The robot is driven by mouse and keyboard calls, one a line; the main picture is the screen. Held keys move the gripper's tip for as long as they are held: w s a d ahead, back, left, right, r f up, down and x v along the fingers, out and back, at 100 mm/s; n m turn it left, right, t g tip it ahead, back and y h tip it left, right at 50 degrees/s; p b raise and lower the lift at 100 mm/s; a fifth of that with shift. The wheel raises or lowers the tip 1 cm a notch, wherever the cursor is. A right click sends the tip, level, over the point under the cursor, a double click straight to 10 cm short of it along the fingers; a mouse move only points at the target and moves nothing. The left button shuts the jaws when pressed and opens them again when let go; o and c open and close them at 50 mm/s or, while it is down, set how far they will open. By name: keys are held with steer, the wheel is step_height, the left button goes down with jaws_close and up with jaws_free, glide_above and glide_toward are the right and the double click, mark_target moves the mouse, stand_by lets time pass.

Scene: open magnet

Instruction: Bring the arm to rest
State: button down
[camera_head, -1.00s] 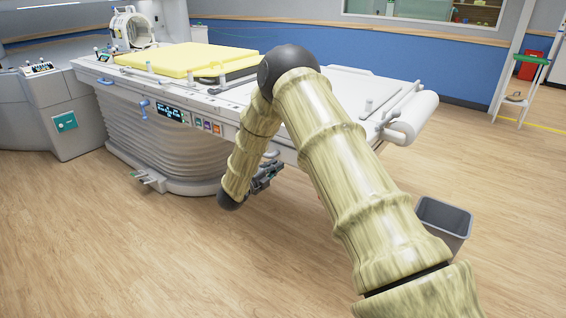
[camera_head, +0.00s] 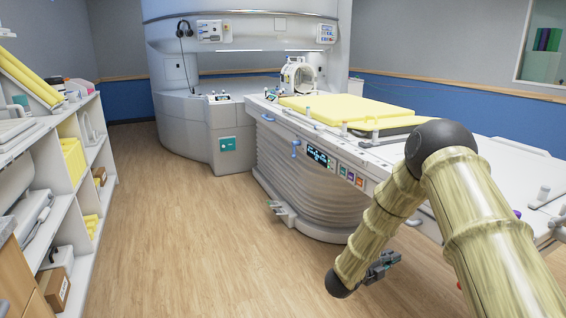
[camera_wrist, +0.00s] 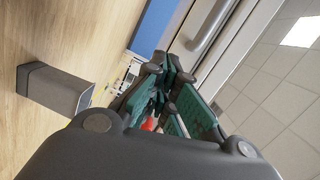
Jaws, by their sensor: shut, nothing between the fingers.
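My gripper (camera_head: 382,267) hangs low beside the near side of the patient table (camera_head: 290,131), at the end of my folded, bamboo-patterned arm. In the head view it is small and partly hidden behind my forearm. In the wrist view the green-padded fingers of my gripper (camera_wrist: 168,95) are closed together with nothing held. A small red-orange thing (camera_wrist: 149,124) shows behind the fingers; I cannot tell what it is.
A yellow pad (camera_head: 345,109) lies on the table in front of the scanner (camera_head: 250,60). White shelves (camera_head: 95,140) stand at the left. The wood floor (camera_head: 190,220) between is clear. A grey bin (camera_wrist: 52,90) shows in the wrist view.

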steer(key=s+a+f+n+y, duration=0.5)
steer(key=s+f+n, duration=0.35)
steer(key=f, duration=0.25)
steer(key=s+a+f+n+y, duration=0.5)
steer(key=s+f+n, duration=0.2)
steer(key=s+f, duration=0.3)
steer(key=s+a+f+n+g+y, duration=0.35)
steer(key=s+f+n, duration=0.25)
steer(key=s, duration=0.6)
steer(key=s+a+n+g+y, duration=0.1)
steer(key=s+a+n+g, duration=0.15)
steer(key=s, duration=0.75)
steer(key=s+a+n+g+y, duration=0.1)
steer(key=s+n+g, duration=0.15)
steer(key=s, duration=0.65)
step_height(320, 180, up, 15)
steer(key=s+n+p, duration=0.1)
steer(key=p, duration=1.4)
steer(key=shift+s+p, duration=0.2)
steer(key=shift+p, duration=0.1)
